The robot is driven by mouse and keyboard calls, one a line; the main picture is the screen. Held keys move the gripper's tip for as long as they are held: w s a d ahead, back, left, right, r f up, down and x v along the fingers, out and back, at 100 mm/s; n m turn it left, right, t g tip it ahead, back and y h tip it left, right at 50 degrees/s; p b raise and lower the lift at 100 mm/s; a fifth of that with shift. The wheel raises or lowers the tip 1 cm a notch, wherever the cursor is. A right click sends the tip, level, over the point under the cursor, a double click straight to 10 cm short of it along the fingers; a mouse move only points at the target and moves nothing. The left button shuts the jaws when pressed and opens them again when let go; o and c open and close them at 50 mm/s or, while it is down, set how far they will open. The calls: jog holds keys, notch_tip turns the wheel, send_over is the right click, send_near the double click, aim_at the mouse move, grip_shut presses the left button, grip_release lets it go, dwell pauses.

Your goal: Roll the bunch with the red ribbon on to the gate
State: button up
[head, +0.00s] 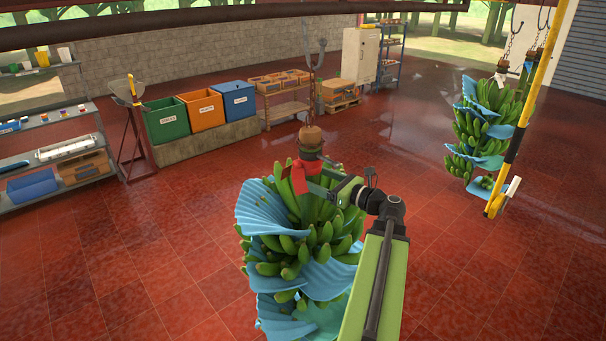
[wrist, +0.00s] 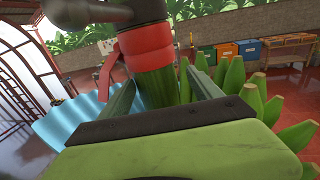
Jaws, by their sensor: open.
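The bunch with the red ribbon (head: 302,178) hangs by its stem from a hook and chain in the middle of the head view. Its green bananas (head: 325,238) have blue sheets between the layers. My gripper (head: 322,188) is at the top of this bunch, by the stem below the ribbon. In the wrist view the red ribbon (wrist: 146,48) wraps the stem, and the open jaws of my gripper (wrist: 160,92) stand on either side of the stem. A yellow upright bar (head: 522,110), apparently the gate, is at the right.
Another blue-sheeted bunch (head: 480,125) hangs just left of the yellow bar. An overhead rail (head: 180,30) crosses the top. Green, orange and blue bins (head: 202,110) stand at the back, shelves (head: 55,150) at the left. Red floor between the bunches looks clear.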

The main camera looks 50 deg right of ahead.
aim_at(304, 173)
jog(key=w, duration=0.5)
jog(key=shift+w+a, duration=0.25)
jog(key=shift+a, duration=0.1)
jog(key=shift+c, duration=0.3)
jog(key=shift+a, duration=0.1)
jog(key=c, duration=0.7)
grip_shut()
